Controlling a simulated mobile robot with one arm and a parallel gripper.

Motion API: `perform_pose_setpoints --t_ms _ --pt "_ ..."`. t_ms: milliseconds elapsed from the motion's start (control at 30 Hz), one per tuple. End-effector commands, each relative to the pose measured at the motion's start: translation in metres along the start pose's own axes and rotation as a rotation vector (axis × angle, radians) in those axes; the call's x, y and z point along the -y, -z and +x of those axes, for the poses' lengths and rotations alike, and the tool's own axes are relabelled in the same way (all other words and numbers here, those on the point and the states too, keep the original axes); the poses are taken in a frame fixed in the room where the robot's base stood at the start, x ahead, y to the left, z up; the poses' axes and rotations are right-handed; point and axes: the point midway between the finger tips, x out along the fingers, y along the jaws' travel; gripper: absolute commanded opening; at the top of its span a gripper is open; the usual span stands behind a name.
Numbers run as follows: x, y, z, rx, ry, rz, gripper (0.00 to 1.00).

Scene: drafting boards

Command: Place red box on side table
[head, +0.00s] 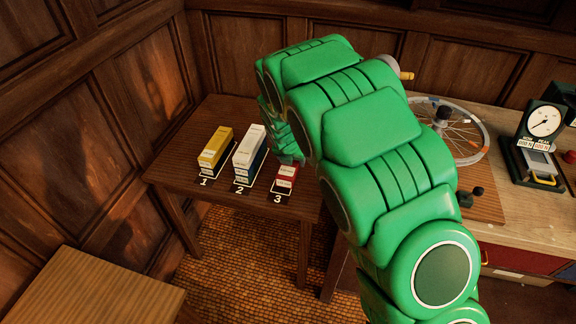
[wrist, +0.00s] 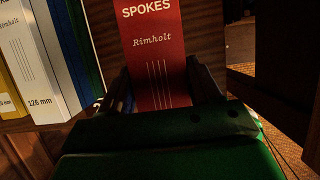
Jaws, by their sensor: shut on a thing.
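The red box (wrist: 158,48), labelled "SPOKES Rimholt", stands between the two dark fingers of my gripper (wrist: 160,85), which is shut on it. In the head view the red box (head: 287,175) shows as a small red and white block at the mark "3" on a dark wooden table (head: 228,112). My green arm hides part of it, and most of my gripper. I cannot tell whether its base touches the table. Which surface is the side table is not labelled; a lighter wooden top (head: 90,295) stands at the lower left.
A yellow box (head: 215,147) at mark "1" and a white box (head: 249,147) at mark "2" stand left of the red box. A workbench (head: 520,215) at right holds a spoked wheel (head: 470,130) and a dial gauge (head: 541,125). Panelled walls close the back and left.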

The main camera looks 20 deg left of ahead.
Motion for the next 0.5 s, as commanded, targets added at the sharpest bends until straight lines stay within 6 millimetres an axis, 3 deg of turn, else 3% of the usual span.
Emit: perform_pose_setpoints --t_ms 500 --pt "-0.021 -0.02 0.06 -0.003 0.002 -0.001 0.23"
